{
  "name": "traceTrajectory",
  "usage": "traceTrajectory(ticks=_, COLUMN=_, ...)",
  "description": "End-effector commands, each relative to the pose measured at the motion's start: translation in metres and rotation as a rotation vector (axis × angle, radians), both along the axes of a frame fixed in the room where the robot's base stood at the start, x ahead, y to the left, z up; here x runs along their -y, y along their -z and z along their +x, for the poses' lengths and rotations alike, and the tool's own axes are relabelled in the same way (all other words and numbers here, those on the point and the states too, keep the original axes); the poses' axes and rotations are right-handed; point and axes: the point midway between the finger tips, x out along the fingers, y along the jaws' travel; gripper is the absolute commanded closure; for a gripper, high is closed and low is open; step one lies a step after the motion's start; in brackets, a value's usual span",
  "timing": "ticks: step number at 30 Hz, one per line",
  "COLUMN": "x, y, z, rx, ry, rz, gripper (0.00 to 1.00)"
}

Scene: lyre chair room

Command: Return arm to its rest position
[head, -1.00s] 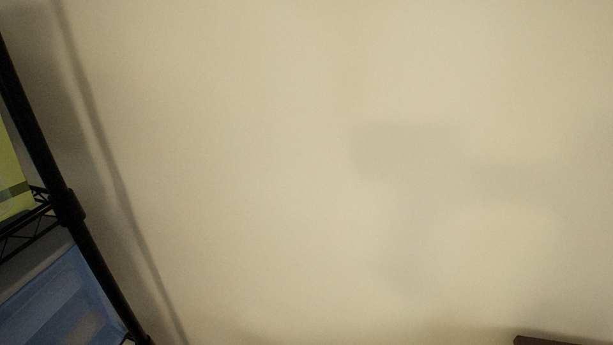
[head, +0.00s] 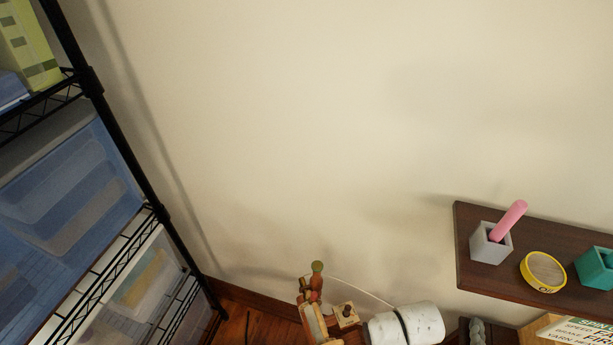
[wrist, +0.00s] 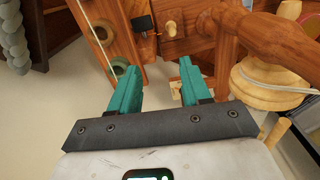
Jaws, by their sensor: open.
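My gripper (wrist: 156,92) shows in the wrist view with its two teal fingers apart and nothing between them. In the head view, white rounded parts of my arm (head: 405,324) show at the bottom edge; the gripper itself cannot be made out there. In the wrist view, wooden parts of a spinning-wheel-like device (wrist: 195,45) lie just beyond the fingertips. Whether the fingers touch it cannot be told.
A black wire rack (head: 130,150) with blue bins (head: 60,185) stands at the left. A dark wall shelf (head: 505,278) at the right holds a grey cup (head: 490,243) with a pink stick, a yellow-rimmed tin (head: 543,272) and a teal holder (head: 597,268). The wall between is bare.

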Motion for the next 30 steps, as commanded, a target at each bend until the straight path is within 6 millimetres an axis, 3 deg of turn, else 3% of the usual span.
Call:
traceTrajectory(ticks=11, x=0.029, y=-0.026, z=-0.046, rx=0.027, ry=0.116, rz=-0.001, gripper=0.53)
traceTrajectory(ticks=22, x=0.063, y=-0.092, z=-0.134, rx=0.072, ry=0.313, rz=-0.002, gripper=0.53)
traceTrajectory(ticks=30, x=0.067, y=-0.109, z=-0.152, rx=0.082, ry=0.352, rz=-0.002, gripper=0.53)
